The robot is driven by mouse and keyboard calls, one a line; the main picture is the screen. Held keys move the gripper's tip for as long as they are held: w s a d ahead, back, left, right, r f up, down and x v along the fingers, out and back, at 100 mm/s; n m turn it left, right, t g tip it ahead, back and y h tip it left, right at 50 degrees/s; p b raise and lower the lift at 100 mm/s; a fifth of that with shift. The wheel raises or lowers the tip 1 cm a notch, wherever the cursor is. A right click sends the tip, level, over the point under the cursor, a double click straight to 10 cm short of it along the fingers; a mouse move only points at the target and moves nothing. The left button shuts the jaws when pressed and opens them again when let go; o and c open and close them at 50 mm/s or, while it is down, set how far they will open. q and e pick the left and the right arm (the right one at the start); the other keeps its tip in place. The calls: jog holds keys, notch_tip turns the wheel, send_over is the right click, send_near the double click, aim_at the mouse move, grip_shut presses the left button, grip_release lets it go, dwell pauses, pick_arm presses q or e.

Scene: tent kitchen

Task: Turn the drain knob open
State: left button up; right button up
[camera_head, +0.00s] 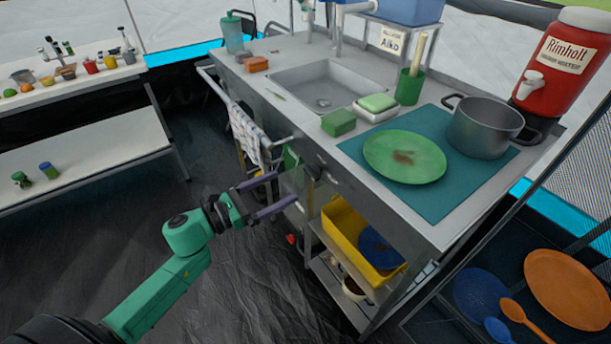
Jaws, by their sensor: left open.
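The steel sink basin (345,82) is set in the counter, with its drain (323,102) in the floor of the basin. A small dark fitting (329,178) sits on the counter's front face, below the green sponge. It may be the drain knob, but it is too small to tell its turn. My left gripper (272,196) is open in front of the counter, left of that fitting and below the rail. Its two purple fingers point right toward the counter front, with nothing seen between them. My right gripper is not in view.
A towel (248,135) hangs on the front rail (222,92), close above my left gripper. A yellow bin (345,230) stands on the shelf below. A green plate (405,156) and a pot (484,127) stand on the counter. The floor at left is clear.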

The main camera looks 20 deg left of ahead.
aim_at(309, 173)
pick_arm(q)
jog(key=x, duration=0.7)
jog(key=shift+w+d+p, duration=0.15)
jog(key=shift+w+p, duration=0.15)
jog(key=shift+w+d, duration=0.25)
jog(key=shift+w, duration=0.05)
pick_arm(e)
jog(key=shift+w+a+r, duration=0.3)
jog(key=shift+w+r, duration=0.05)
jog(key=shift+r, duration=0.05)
pick_arm(q)
jog(key=shift+c, duration=0.3)
jog(key=c, duration=1.3)
